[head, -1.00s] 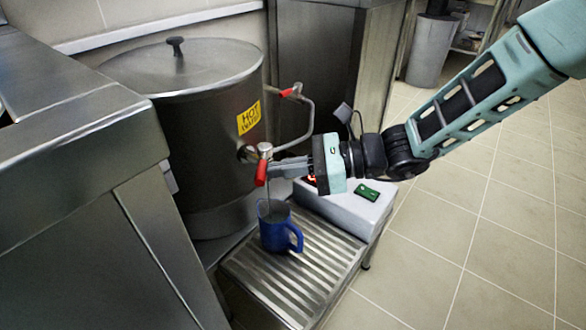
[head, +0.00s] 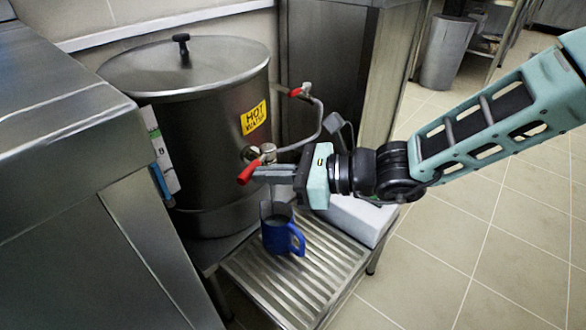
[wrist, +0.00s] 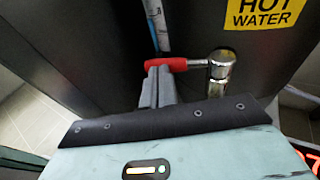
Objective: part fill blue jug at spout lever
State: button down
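The blue jug (head: 277,236) stands upright on the slatted drip tray, its handle to the right. Its contents cannot be made out. The red spout lever (head: 249,172) sits at the tap on the boiler, tilted down to the left. In the wrist view the lever (wrist: 172,65) lies across the tips of my gripper (wrist: 158,75). My gripper (head: 262,174) is above the jug, its fingers close together and apparently touching the lever, not clearly around it. The spout outlet is hidden, and I see no clear stream.
The steel boiler (head: 195,110) carries a yellow hot water label (head: 253,118). A second red-handled tap (head: 299,91) is on the pipe. A steel counter (head: 60,150) is at left.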

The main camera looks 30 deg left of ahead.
jog(key=shift+s+a+p, duration=0.2)
jog(key=shift+s+a, duration=0.05)
jog(key=shift+a, duration=0.3)
jog(key=shift+s+a+p, duration=0.15)
jog(key=shift+s+a, duration=0.05)
jog(key=shift+a, duration=0.3)
jog(key=shift+s+a, duration=0.1)
jog(key=shift+r, duration=0.1)
